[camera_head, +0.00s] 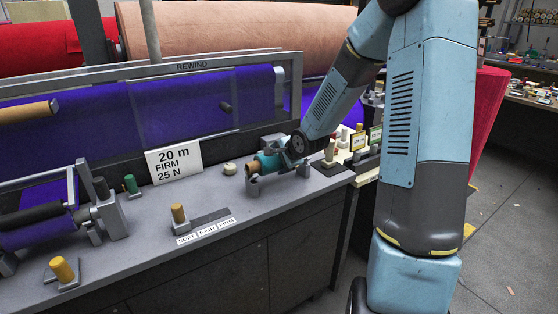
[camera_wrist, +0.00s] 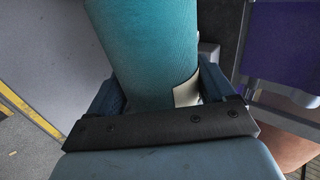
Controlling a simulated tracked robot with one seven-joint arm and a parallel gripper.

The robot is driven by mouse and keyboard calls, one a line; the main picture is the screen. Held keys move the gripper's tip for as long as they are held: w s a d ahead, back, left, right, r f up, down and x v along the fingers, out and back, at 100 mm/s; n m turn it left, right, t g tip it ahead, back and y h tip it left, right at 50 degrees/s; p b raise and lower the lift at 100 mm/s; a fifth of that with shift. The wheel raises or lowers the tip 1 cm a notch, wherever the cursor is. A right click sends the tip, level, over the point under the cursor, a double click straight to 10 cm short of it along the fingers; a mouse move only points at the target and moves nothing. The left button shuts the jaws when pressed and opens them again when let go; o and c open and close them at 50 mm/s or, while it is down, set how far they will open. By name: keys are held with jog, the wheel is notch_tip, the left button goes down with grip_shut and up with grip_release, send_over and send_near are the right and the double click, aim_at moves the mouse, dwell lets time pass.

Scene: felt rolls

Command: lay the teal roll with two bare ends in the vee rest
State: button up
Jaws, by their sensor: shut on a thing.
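The teal roll (camera_head: 268,162) is at the grey vee rest (camera_head: 254,187) on the bench in the head view. One bare tan end (camera_head: 251,168) shows at its left; the other end is hidden by my gripper (camera_head: 291,151). The roll lies level, low over the rest's two uprights; I cannot tell whether it touches both. In the wrist view my gripper (camera_wrist: 158,92) is shut on the teal roll (camera_wrist: 150,45), which runs up between the jaws. A pale tag or patch (camera_wrist: 187,92) shows beside the roll there.
A sign reading 20 m FIRM 25 N (camera_head: 174,161) stands behind left. A peg with a yellow-brown top (camera_head: 178,213) and a SOFT/FAIR/FIRM strip (camera_head: 206,231) are in front left. A round pale knob (camera_head: 230,168) is close left of the rest. Small stands (camera_head: 330,155) are to the right.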

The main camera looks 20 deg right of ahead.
jog(key=shift+f, duration=0.5)
dwell(0.3)
jog(key=o, duration=1.2)
jog(key=shift+o, duration=0.2)
jog(key=shift+v, duration=2.05)
jog(key=v, duration=0.7)
jog(key=shift+s+d+r, duration=0.15)
jog(key=shift+s+r, duration=0.1)
jog(key=shift+r, duration=0.05)
jog(key=shift+v, duration=0.9)
jog(key=shift+f, duration=0.15)
